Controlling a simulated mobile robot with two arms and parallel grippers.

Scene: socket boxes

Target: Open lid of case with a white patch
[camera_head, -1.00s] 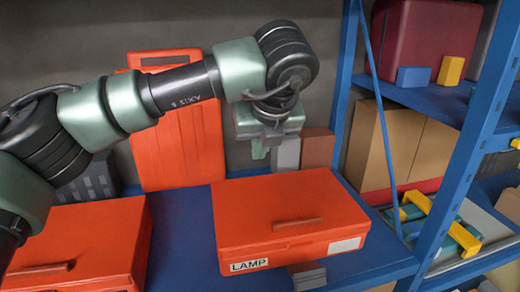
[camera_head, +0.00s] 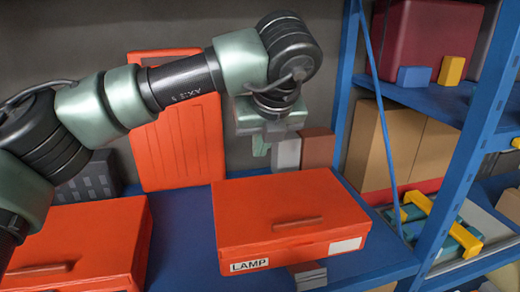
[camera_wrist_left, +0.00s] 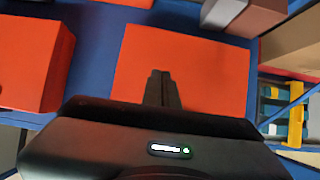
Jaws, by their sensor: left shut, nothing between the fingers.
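The orange case with a white patch (camera_head: 290,222) stands on the blue shelf, its lid shut. A LAMP label (camera_head: 249,265) and a plain white patch (camera_head: 345,245) are on its front, with a handle bar between and above them. My left gripper (camera_head: 262,152) is above and behind the case, apart from it in the head view. In the left wrist view its shut, empty fingers (camera_wrist_left: 161,88) point over the orange lid (camera_wrist_left: 200,65). My right gripper does not show.
Another orange case (camera_head: 75,245) stands at the left, and an upright orange case (camera_head: 180,140) leans at the back wall. Grey and brown blocks (camera_head: 318,148) stand behind the case. A blue rack post (camera_head: 470,150) rises at the right. Bare blue shelf (camera_head: 185,235) lies between the cases.

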